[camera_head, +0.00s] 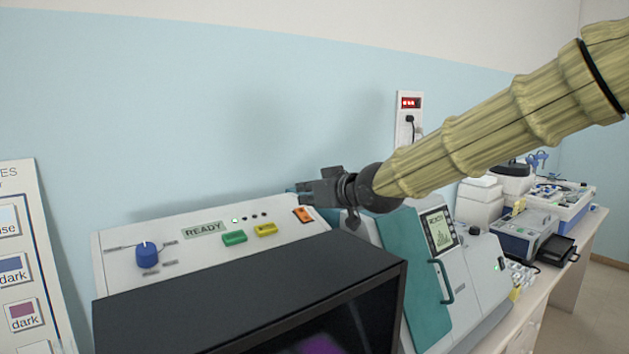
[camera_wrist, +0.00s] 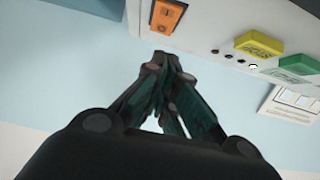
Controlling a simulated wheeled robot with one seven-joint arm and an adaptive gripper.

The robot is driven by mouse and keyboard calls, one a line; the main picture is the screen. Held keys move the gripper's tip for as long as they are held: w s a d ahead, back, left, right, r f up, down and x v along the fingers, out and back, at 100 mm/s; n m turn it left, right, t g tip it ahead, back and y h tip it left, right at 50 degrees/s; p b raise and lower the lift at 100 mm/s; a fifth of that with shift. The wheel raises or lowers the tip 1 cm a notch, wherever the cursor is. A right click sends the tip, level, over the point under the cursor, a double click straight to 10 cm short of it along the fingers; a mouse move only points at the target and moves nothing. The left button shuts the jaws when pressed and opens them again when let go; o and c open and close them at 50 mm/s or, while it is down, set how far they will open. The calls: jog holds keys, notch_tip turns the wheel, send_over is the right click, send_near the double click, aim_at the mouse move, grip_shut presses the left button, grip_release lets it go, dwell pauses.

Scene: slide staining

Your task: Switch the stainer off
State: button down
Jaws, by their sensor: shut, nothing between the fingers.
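The stainer (camera_head: 118,254) is a white machine with a dark front. Its top panel carries a READY display (camera_head: 204,229), a blue knob (camera_head: 147,254), a green button (camera_head: 234,237), a yellow button (camera_head: 266,229) and an orange rocker switch (camera_head: 303,214). A small green light (camera_head: 235,220) is lit. In the wrist view the orange switch (camera_wrist: 167,16) shows I and O marks. My gripper (camera_head: 302,189) is shut and empty, just above and behind the switch in the head view. In the wrist view the fingertips (camera_wrist: 165,62) sit just beside the switch; I cannot tell if they touch the panel.
A second machine with a teal door (camera_head: 402,262) and a READY screen (camera_head: 439,229) stands right of the stainer. More lab devices (camera_head: 529,232) fill the bench to the right. A chart (camera_head: 22,265) is at left.

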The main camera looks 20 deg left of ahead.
aim_at(308, 216)
jog(key=w, duration=0.1)
jog(key=f, duration=0.1)
jog(key=w+f, duration=0.1)
jog(key=shift+w+a+f, duration=0.2)
jog(key=shift+w+a, duration=0.05)
jog(key=shift+w, duration=0.1)
jog(key=shift+s+d+r+p, duration=0.1)
jog(key=shift+s+r+p, duration=0.4)
jog(key=shift+s+r, duration=0.5)
jog(key=shift+w+d+r+p, duration=0.3)
jog(key=shift+w+r+p, duration=0.3)
jog(key=shift+w+p, duration=0.3)
jog(key=shift+r+p, duration=0.3)
jog(key=shift+p, duration=0.05)
jog(key=r+b+v, duration=0.1)
jog(key=b+v, duration=0.3)
jog(key=v, duration=0.6)
jog(key=shift+a+r, duration=0.25)
jog(key=shift+r, duration=0.15)
jog(key=shift+w+r, duration=0.1)
jog(key=shift+r, duration=0.05)
